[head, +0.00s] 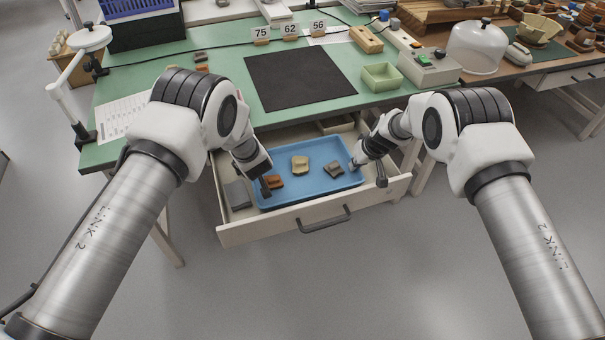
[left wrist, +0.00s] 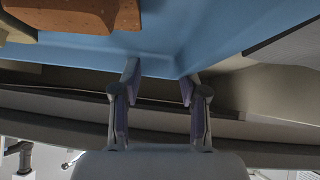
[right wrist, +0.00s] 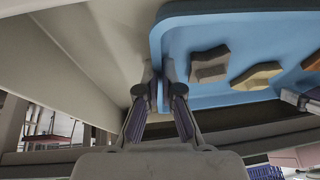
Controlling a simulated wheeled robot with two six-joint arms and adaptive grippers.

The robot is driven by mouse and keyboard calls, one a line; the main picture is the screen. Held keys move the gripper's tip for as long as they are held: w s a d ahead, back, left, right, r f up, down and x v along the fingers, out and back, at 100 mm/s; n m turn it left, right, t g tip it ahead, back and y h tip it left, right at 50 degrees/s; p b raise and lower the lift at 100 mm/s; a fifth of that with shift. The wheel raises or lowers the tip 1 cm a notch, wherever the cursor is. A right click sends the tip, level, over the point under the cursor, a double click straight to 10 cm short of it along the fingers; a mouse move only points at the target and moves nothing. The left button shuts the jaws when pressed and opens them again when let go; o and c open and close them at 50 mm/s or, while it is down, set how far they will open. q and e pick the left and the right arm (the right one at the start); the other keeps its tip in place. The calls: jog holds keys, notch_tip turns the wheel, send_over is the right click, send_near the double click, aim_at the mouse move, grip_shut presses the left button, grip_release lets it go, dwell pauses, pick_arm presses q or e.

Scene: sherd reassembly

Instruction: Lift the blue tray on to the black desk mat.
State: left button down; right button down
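The blue tray (head: 318,183) lies in the open drawer below the bench. It holds an orange-brown sherd (head: 273,182), a yellow sherd (head: 300,165) and a grey-brown sherd (head: 334,169). The black desk mat (head: 300,77) lies bare on the green bench top. My right gripper (head: 356,165) is at the tray's right end; in the right wrist view its fingers (right wrist: 159,72) are close together with the tray rim between them. My left gripper (head: 263,190) is at the tray's left end; in the left wrist view its fingers (left wrist: 159,80) are apart, near the tray's rim.
The pale drawer (head: 290,226) has its front and handle facing me. A grey item (head: 237,195) lies in it left of the tray. Number cards (head: 290,30) stand behind the mat; a green box (head: 381,77) and a glass dome (head: 476,47) stand to its right.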

pick_arm(q)
jog(key=shift+s+d+f, duration=0.1)
jog(key=shift+d, duration=0.15)
pick_arm(e)
jog(key=shift+s+a, duration=0.1)
jog(key=shift+a, duration=0.2)
